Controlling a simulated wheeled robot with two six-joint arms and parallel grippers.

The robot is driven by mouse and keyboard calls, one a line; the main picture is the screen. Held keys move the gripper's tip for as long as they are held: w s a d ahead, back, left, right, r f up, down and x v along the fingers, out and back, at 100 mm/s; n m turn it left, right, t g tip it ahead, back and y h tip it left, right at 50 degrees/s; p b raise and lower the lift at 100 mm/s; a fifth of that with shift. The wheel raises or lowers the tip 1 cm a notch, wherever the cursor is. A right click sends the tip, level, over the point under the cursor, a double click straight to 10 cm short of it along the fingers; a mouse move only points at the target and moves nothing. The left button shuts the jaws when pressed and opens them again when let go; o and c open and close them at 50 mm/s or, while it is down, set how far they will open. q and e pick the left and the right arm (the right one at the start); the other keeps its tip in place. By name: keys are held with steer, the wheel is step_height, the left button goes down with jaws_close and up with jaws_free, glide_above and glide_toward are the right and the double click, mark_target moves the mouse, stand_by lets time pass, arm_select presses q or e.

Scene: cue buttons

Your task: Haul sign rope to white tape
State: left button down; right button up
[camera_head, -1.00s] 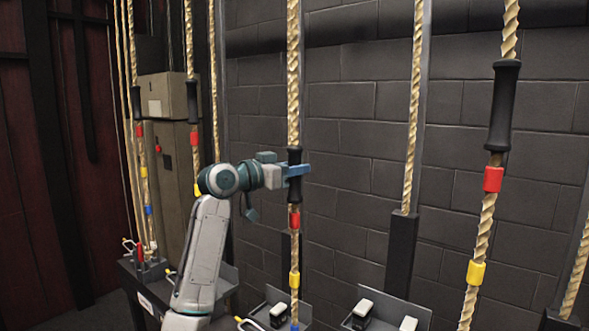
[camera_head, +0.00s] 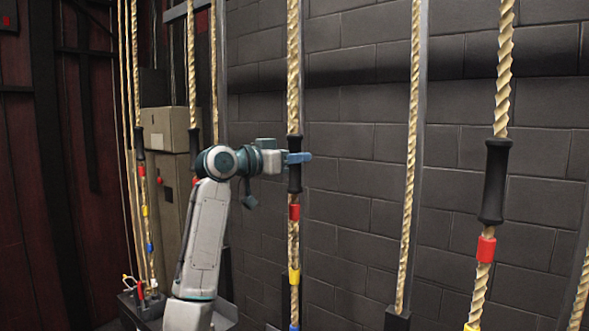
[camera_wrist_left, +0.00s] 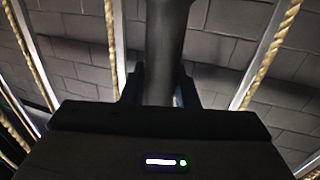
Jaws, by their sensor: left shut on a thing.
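My left gripper (camera_head: 297,157) is shut around the black handle (camera_head: 294,181) of the middle rope (camera_head: 293,65). Below the handle this rope carries red tape (camera_head: 294,212), yellow tape (camera_head: 294,276) and, at the bottom edge, blue tape (camera_head: 294,327). In the left wrist view the dark handle (camera_wrist_left: 166,45) stands upright between the gripper's fingers. No label tells me which rope is the sign rope. My right gripper is out of view.
Another rope with a black handle (camera_head: 495,181) and red tape (camera_head: 486,249) hangs at the right. Further ropes (camera_head: 411,165) hang along the dark block wall (camera_head: 350,190). A cardboard box (camera_head: 165,129) and several roped lines stand at the left.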

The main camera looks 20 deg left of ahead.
arm_select(q)
steer(key=shift+r, duration=0.55)
steer(key=c, duration=1.1)
jaws_free()
steer(key=shift+f, duration=0.1)
steer(key=shift+c, duration=0.2)
steer(key=shift+s+a+f+b, duration=0.1)
steer(key=shift+s+a+b, duration=0.2)
steer(key=shift+s, duration=0.05)
steer(key=b+v, duration=0.4)
steer(key=v, duration=0.5)
steer(key=shift+s+a, duration=0.15)
steer(key=shift+s, duration=0.2)
